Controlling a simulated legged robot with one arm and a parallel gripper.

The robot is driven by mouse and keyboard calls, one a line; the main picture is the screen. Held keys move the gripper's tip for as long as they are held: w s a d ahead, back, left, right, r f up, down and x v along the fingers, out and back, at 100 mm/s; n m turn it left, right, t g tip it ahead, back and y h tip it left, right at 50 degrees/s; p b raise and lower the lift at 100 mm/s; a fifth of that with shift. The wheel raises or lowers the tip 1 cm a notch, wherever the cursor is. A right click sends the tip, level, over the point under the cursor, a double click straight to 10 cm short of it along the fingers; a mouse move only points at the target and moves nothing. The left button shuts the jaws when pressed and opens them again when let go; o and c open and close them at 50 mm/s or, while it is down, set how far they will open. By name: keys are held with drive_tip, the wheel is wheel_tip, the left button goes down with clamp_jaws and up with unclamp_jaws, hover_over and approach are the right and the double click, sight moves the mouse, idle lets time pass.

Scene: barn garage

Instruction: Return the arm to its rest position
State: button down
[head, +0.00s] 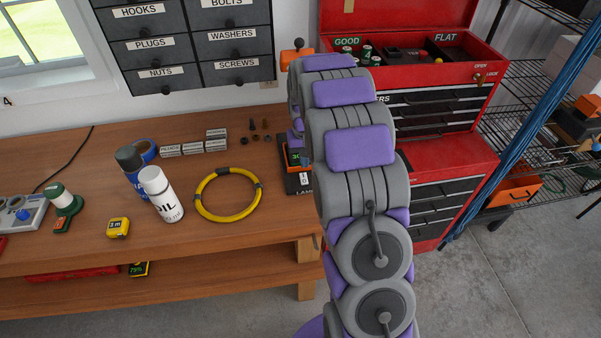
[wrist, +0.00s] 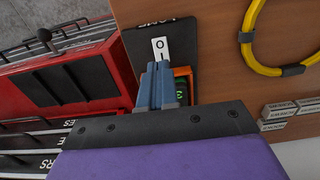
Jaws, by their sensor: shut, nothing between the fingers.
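My arm rises through the middle of the head view, grey with purple covers, and reaches over the right end of the wooden workbench (head: 95,255). My gripper shows in the wrist view (wrist: 157,85) as two blue-grey fingers, closed together with nothing between them. It points at a black lamp switch plate (wrist: 150,28) with a white rocker marked O and I. I cannot tell whether the fingertips touch the plate. In the head view my arm hides most of the gripper and part of the switch plate (head: 297,184).
An orange device with a green display (head: 295,157) stands beside the gripper. A red tool chest (head: 440,155) is close on the right. A yellow cable ring (head: 228,217), oil can (head: 161,195) and tape measure (head: 117,228) lie or stand on the bench. Drawers (head: 185,45) hang behind.

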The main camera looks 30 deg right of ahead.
drive_tip(key=shift+r, duration=0.1)
drive_tip(key=s+a+r+n, duration=0.1)
drive_tip(key=s+a+r, duration=0.5)
drive_tip(key=s, duration=0.3)
drive_tip(key=s+a+r, duration=0.5)
drive_tip(key=s+r, duration=0.1)
drive_tip(key=s, duration=0.3)
drive_tip(key=s+a+n+g, duration=0.1)
drive_tip(key=s+a, duration=0.1)
drive_tip(key=s, duration=0.9)
drive_tip(key=s+a+r+n, duration=0.1)
drive_tip(key=s+a, duration=0.2)
drive_tip(key=s, duration=0.8)
drive_tip(key=shift+a+r+g, duration=0.15)
drive_tip(key=shift+a+g, duration=0.1)
drive_tip(key=shift+g, duration=0.15)
